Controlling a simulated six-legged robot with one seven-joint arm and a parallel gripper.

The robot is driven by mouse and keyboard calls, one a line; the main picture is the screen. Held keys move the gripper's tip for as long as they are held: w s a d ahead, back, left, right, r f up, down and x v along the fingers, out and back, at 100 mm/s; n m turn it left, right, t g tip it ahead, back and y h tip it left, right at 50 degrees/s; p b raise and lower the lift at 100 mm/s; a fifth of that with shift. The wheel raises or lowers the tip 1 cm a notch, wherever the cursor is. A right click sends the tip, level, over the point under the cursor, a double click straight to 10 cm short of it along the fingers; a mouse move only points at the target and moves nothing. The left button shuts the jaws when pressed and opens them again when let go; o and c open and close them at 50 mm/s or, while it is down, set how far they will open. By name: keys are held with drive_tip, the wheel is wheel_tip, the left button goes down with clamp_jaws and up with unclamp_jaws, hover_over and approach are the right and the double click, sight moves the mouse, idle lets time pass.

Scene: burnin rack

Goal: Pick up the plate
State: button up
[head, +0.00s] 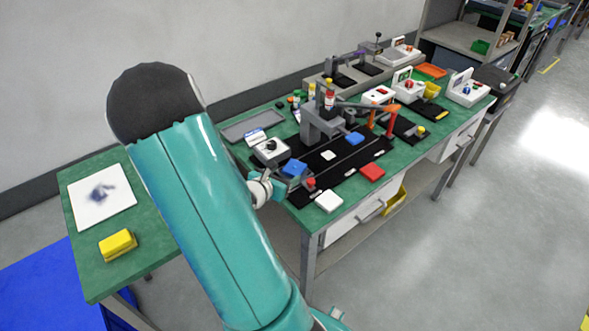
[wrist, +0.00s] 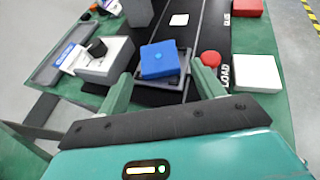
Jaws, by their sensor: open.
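A blue square plate (wrist: 160,58) sits tilted on a dark square holder (wrist: 176,84) in the wrist view. It also shows in the head view (head: 294,168) near the front left of the bench. My gripper (wrist: 160,70) is open, with one finger to the left of the plate and holder and the other to the right. I cannot tell whether the fingers touch either. In the head view my arm hides most of the gripper.
A red button (wrist: 210,58) is close to the right finger, with a white block (wrist: 257,73) beyond it. A grey box with a black knob (wrist: 104,55) is on the left. A grey fixture (head: 322,122) stands behind. A side table (head: 150,215) holds a yellow block (head: 117,243).

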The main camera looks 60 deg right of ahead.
sight(295, 166)
drive_tip(key=x, duration=0.6)
drive_tip(key=shift+w+d+f, duration=0.1)
drive_tip(key=shift+d+f, duration=0.1)
drive_tip(key=shift+d, duration=0.1)
drive_tip(key=shift+c, duration=0.5)
drive_tip(key=c, duration=0.7)
drive_tip(key=shift+r, duration=0.15)
